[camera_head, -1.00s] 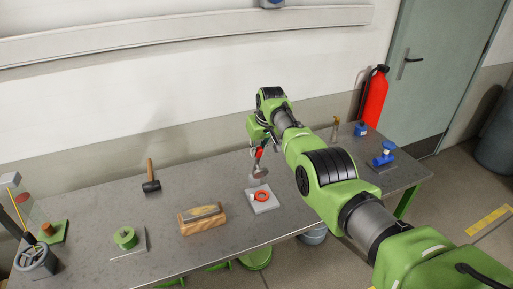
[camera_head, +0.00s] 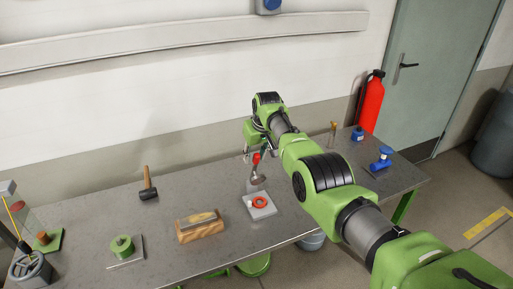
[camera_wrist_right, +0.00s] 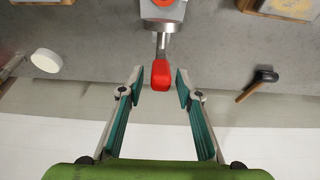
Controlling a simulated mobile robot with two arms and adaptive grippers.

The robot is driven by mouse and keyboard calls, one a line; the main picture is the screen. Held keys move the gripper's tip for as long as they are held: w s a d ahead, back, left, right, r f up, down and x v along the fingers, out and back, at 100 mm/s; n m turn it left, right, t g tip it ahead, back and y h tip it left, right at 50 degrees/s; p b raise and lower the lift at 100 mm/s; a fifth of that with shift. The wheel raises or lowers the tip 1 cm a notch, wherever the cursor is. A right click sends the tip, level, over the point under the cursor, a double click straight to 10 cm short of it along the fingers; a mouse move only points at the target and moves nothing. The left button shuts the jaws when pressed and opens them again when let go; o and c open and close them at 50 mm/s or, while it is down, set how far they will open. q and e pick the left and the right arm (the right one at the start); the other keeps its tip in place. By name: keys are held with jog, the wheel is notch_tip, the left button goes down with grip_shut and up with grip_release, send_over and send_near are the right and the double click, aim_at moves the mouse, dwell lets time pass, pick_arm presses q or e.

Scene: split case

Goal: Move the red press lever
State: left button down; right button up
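The red press lever (camera_head: 256,159) stands at the press on the grey bench, above a pale plate (camera_head: 260,209) with an orange-red ring (camera_head: 259,202). In the right wrist view, the lever's red grip (camera_wrist_right: 161,75) ends a metal rod from a round metal part. My right gripper (camera_head: 250,149) is at the lever, and its arm reaches in from the right. In the wrist view its two fingers are open, one on each side of the red grip, with a visible gap on both sides. My left gripper is not in view.
A wooden block (camera_head: 200,229), a green round part (camera_head: 122,247) and a black mallet (camera_head: 148,192) lie left of the press. A blue valve (camera_head: 382,160) stands to its right. A red extinguisher (camera_head: 371,103) hangs by the door. A white round object (camera_wrist_right: 46,63) shows in the wrist view.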

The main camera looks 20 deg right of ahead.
aim_at(259, 176)
jog(key=v, duration=1.1)
jog(key=shift+r, duration=0.3)
jog(key=shift+s, duration=0.1)
